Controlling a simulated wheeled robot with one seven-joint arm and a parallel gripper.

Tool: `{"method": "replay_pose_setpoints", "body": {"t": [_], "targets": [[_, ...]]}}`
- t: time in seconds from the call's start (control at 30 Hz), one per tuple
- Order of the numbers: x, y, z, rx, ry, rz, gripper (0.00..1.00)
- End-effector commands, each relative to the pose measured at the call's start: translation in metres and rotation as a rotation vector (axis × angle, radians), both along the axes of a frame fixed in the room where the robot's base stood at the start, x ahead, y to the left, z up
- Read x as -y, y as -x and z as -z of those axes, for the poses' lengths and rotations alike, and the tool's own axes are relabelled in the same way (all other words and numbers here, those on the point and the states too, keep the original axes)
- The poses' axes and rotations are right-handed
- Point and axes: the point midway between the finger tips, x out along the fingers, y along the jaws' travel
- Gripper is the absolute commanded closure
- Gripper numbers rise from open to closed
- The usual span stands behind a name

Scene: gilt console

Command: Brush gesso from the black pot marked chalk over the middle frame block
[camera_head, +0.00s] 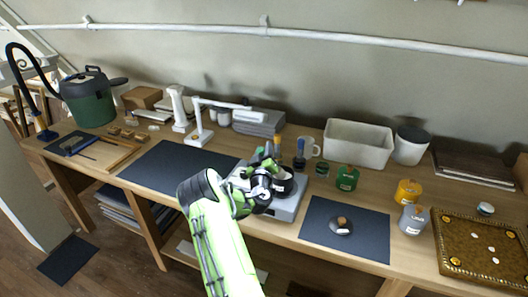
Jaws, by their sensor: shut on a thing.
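A small black pot (284,181) stands on a grey flat appliance (287,207) near the middle of the bench. Its marking is too small to read. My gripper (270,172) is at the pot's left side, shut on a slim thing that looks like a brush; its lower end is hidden. An upright orange handle (277,142) shows just behind my gripper, and I cannot tell whether it is the held one. Several small brown blocks lie in a row at the left of the bench; the middle one (127,134) looks like the middle frame block.
A green jar (347,177), a yellow jar (407,192) and a grey jar (413,219) stand at the right. A white lamp (199,137) and a green canister (88,97) stand at the left. The dark mat (178,169) between blocks and gripper is clear.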

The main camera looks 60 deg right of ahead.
Motion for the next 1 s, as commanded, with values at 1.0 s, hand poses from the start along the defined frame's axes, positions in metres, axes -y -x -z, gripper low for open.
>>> {"method": "replay_pose_setpoints", "body": {"t": [1.0], "targets": [[0.000, 0.000, -0.070, 0.000, -0.001, 0.001, 1.00]]}}
